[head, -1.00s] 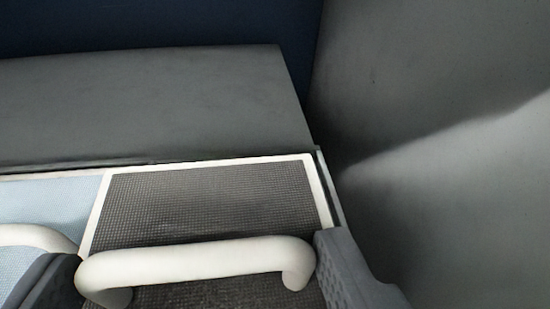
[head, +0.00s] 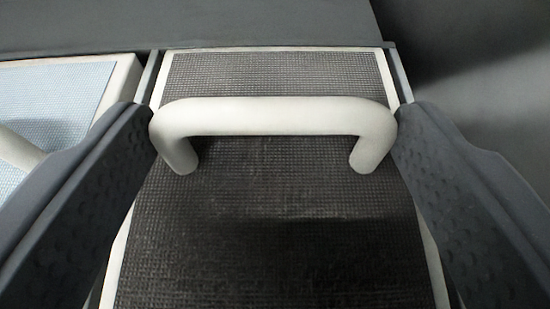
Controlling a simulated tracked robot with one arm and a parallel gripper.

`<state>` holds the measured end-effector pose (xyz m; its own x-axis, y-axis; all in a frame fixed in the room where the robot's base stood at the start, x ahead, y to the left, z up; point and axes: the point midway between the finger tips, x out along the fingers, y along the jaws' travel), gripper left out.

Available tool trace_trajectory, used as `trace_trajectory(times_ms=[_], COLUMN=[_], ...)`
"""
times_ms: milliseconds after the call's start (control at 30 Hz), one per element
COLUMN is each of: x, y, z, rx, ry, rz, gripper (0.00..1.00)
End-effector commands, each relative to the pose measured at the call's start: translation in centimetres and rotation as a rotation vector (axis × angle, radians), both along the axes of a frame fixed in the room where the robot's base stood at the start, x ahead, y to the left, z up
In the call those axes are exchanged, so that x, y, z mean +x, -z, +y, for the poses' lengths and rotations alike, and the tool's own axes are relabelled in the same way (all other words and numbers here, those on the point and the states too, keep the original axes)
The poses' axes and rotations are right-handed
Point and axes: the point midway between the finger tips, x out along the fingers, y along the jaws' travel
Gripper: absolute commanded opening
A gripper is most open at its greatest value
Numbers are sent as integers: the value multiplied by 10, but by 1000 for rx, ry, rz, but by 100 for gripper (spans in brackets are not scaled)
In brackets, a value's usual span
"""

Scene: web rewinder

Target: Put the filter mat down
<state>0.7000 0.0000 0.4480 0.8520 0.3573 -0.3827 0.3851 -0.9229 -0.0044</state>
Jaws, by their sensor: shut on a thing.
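The filter mat (head: 280,245) is a dark grey mesh panel in a white frame, with a white bar handle (head: 270,116) across it. It fills the middle of the head view, and its near end runs out of the picture. My gripper (head: 273,125) has one dark finger at each end of the handle, and it is shut on the handle across its length. I cannot tell whether the mat rests on something beneath it.
A second panel with a light blue mesh (head: 50,105) and white frame lies to the left, with part of a white handle (head: 15,148). Thin grey rails flank the dark mat. A flat grey surface (head: 200,25) lies beyond, and a dark grey wall (head: 480,70) stands at the right.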

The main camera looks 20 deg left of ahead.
Motion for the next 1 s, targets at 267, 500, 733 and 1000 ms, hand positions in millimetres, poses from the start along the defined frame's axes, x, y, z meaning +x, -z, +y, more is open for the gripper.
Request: trace_trajectory(times_ms=[267,500,733,1000], x=[0,-5,-35,-76], y=[0,-3,-16,-36], z=[0,-3,-16,-34], rx=[0,0,1,1], ry=[1,3,3,4], rz=[0,2,5,2], gripper=[94,94,94,94])
